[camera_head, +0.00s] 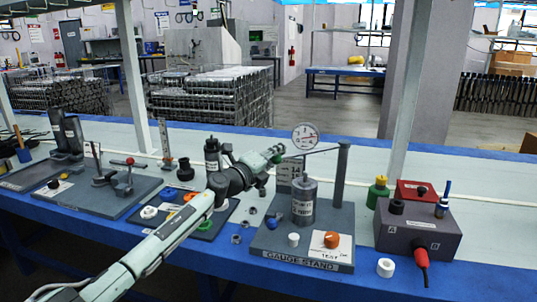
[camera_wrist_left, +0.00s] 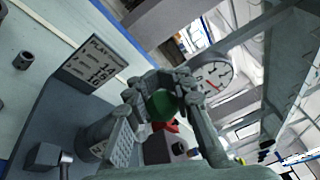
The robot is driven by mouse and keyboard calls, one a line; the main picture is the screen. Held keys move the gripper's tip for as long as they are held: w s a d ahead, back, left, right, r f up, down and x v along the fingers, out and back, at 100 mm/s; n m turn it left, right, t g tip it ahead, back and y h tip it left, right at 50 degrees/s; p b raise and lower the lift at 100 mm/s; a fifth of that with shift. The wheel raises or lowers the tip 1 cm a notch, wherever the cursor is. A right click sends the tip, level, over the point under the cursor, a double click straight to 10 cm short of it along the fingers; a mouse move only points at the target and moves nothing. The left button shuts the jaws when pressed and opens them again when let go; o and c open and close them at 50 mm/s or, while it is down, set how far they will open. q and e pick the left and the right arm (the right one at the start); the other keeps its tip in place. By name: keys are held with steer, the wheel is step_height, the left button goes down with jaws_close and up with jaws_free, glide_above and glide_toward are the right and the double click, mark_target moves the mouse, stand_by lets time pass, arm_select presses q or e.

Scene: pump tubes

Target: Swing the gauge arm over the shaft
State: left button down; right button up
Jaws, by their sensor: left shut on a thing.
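The gauge stand (camera_head: 270,240) has a post (camera_head: 342,175) at its back right. A thin gauge arm (camera_head: 325,148) reaches left from the post, with a round white dial (camera_head: 305,136) near its free end; the dial also shows in the left wrist view (camera_wrist_left: 212,77). My left gripper (camera_head: 275,156) is shut at that free end, on a green knob (camera_wrist_left: 160,105) seen between its fingers. A grey cylinder with a short shaft on top (camera_head: 303,203) stands on the base below the dial. In the head view the dial appears above the shaft; exact alignment is unclear. My right gripper is out of view.
A placard (camera_wrist_left: 92,64) stands behind the cylinder. An orange knob (camera_head: 332,240) and a white cap (camera_head: 293,240) are at the stand's front. A dark box (camera_head: 416,232) with a red plug stands to the right, a black tray (camera_head: 190,217) to the left.

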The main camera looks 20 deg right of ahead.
arm_select(q)
steer(key=shift+a+f+n+t, duration=0.3)
steer(key=shift+a+f, duration=0.2)
steer(key=shift+y, duration=0.3)
steer(key=c, duration=1.3)
jaws_free()
steer(key=shift+w, duration=0.1)
steer(key=shift+c, duration=0.2)
steer(key=shift+o, duration=0.2)
steer(key=shift+d+r, duration=0.15)
steer(key=shift+r, duration=0.05)
steer(key=shift+v, duration=0.85)
steer(key=v, duration=1)
steer(key=shift+s, duration=0.2)
steer(key=shift+f, duration=0.1)
